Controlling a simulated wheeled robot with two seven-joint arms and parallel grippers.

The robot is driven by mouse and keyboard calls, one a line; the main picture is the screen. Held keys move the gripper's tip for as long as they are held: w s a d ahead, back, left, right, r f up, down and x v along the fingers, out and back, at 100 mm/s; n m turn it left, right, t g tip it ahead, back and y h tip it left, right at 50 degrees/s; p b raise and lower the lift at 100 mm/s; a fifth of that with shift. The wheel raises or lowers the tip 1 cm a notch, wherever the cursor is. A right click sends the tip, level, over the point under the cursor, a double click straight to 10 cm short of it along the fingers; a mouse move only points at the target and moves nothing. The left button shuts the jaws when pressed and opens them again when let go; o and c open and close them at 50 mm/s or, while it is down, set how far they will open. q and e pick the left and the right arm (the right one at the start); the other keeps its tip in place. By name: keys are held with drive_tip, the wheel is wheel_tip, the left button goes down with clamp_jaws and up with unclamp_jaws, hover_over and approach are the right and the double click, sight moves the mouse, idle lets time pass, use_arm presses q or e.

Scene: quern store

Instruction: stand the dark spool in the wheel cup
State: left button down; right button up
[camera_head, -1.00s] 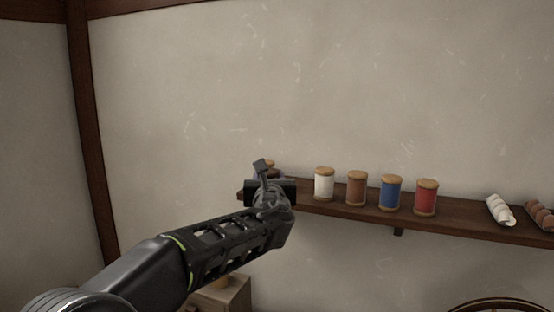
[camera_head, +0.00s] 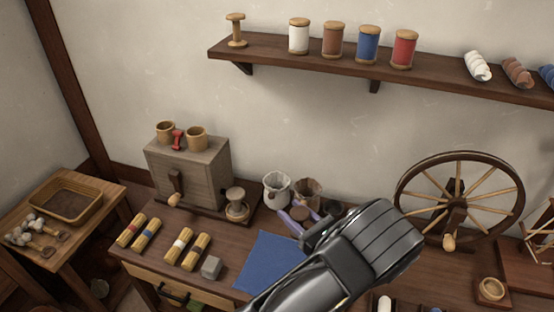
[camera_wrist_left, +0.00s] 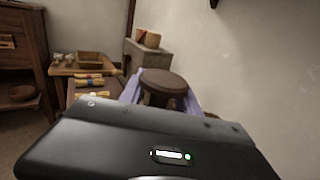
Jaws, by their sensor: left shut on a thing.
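My left gripper (camera_head: 300,217) reaches in from the bottom of the head view, its purple fingers over the back of the table. It is shut on the dark spool (camera_wrist_left: 165,80), whose round dark-brown top shows between the fingers in the left wrist view. In the head view the spool is small and partly hidden by the gripper. A small pale wooden cup (camera_head: 491,290), which looks like the wheel cup, sits on a dark square base right of the gripper, in front of the spinning wheel (camera_head: 455,188). My right gripper is out of view.
Several thread spools (camera_head: 333,40) and rolls stand on the wall shelf (camera_head: 290,60). A grey box (camera_head: 190,165) with small cups stands at the back left. A blue cloth (camera_head: 265,262) and yellow bundles (camera_head: 140,230) lie on the table.

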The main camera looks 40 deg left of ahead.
use_arm(q)
drive_tip(key=s+d+m+t+h, duration=0.1)
drive_tip(key=d+m+t, duration=0.1)
drive_tip(key=d, duration=0.4)
drive_tip(key=s+d+m+t+h+b, duration=0.1)
drive_tip(key=s+d+m+t+h, duration=0.1)
drive_tip(key=d+t, duration=0.2)
drive_tip(key=d, duration=0.3)
drive_tip(key=shift+d+r+m+t, duration=0.15)
drive_tip(key=shift+r+m+t, duration=0.15)
drive_tip(key=shift+m, duration=0.1)
drive_tip(key=shift+d, duration=0.1)
